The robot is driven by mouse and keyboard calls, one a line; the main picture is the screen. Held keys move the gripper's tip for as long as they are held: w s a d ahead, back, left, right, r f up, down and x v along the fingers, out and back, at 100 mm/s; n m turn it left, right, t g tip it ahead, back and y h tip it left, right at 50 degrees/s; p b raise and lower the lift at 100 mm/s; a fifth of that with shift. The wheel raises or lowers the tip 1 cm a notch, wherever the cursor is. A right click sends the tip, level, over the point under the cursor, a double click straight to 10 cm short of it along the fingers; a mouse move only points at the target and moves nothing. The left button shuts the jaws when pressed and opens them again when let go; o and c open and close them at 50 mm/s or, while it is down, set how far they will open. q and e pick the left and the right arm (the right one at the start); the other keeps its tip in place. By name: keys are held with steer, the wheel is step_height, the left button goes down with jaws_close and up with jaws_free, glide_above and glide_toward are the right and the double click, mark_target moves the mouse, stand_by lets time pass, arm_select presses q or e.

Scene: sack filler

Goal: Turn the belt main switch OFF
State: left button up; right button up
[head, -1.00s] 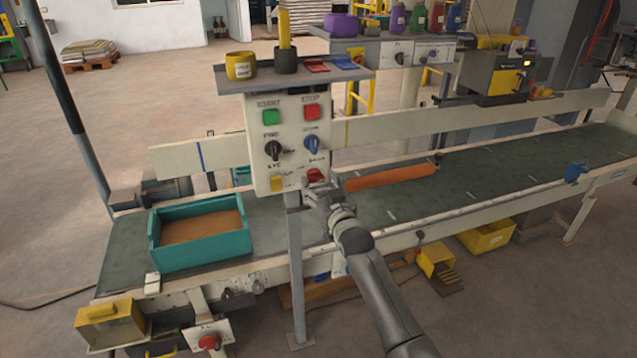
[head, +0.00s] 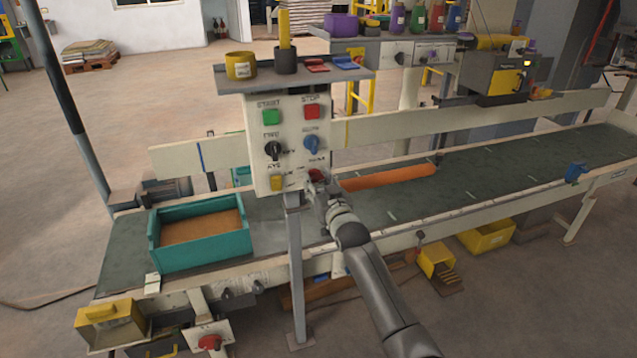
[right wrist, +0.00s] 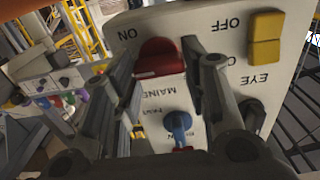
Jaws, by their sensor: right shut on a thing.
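The main switch is a red rotary handle (head: 317,174) at the lower right of the cream control panel (head: 290,110). In the right wrist view the panel appears upside down, and the red handle (right wrist: 158,60) sits between my fingers, near the letters MAIN, ON and OFF. My right gripper (head: 318,185) is shut on the red handle, one finger on each side, and it also shows in the right wrist view (right wrist: 163,58). The gripper covers part of the switch, so its exact setting is hard to read. My left gripper is out of view.
A yellow button (head: 277,182) is left of the switch; a blue selector (head: 311,144) and black selector (head: 272,150) are above. A shelf (head: 345,76) tops the panel. The conveyor belt (head: 480,170) carries a teal crate (head: 205,255) and an orange roll (head: 390,176).

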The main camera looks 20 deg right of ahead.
steer(key=shift+n, duration=0.4)
steer(key=n, duration=0.4)
steer(key=shift+a+p, duration=0.1)
steer(key=shift+p, duration=0.25)
steer(key=n, duration=0.4)
steer(key=shift+f, duration=0.15)
steer(key=n, duration=0.5)
steer(key=shift+a+f, duration=0.1)
steer(key=shift+n+b, duration=0.35)
steer(key=shift+n, duration=1.65)
steer(key=o, duration=1)
steer(key=shift+s, duration=0.1)
